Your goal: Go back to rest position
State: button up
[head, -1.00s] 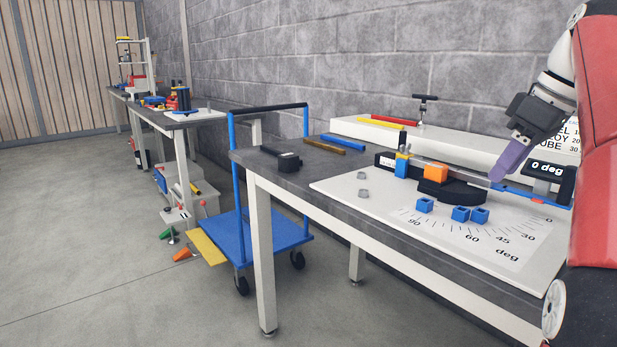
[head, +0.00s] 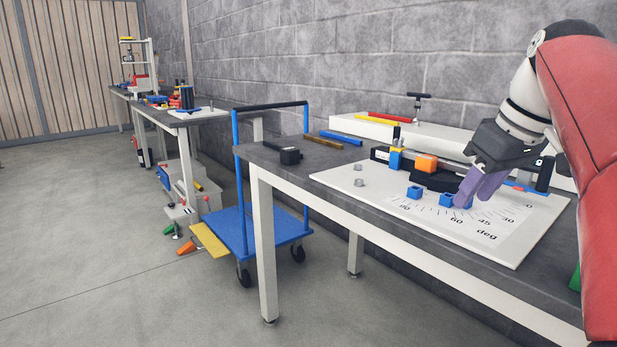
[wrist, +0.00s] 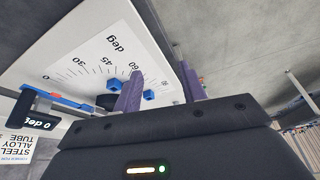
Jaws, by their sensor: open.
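My gripper (head: 478,188) has purple fingers and hangs over the right part of the white board with the angle scale (head: 340,178) in the head view. In the wrist view its two fingers (wrist: 160,85) stand apart with nothing between them. Small blue blocks (head: 414,192) lie on the board near the scale; one (head: 446,199) is close to the fingers in the picture. I cannot tell the exact height of the fingers above the board.
The dark table (head: 262,160) carries a black block (head: 289,156), a brown bar (head: 323,141) and a blue bar (head: 341,138). A blue trolley (head: 250,232) stands to its left. Another bench (head: 175,119) is farther back. The floor (head: 90,250) at left is clear.

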jog(key=s+a+f+m, duration=0.1)
jog(key=s+a+f, duration=0.2)
jog(key=s+f, duration=0.2)
jog(key=s+a+f+m+t+h, duration=0.1)
jog(key=s+f, duration=0.4)
jog(key=f, duration=0.6)
jog(key=s+a+f+m+h, duration=0.1)
jog(key=s+a+f+m, duration=0.2)
jog(key=s+a+f, duration=0.3)
notch_tip(320, 180, down, 3)
jog(key=shift+f+t, duration=0.1)
jog(key=shift+t, duration=0.3)
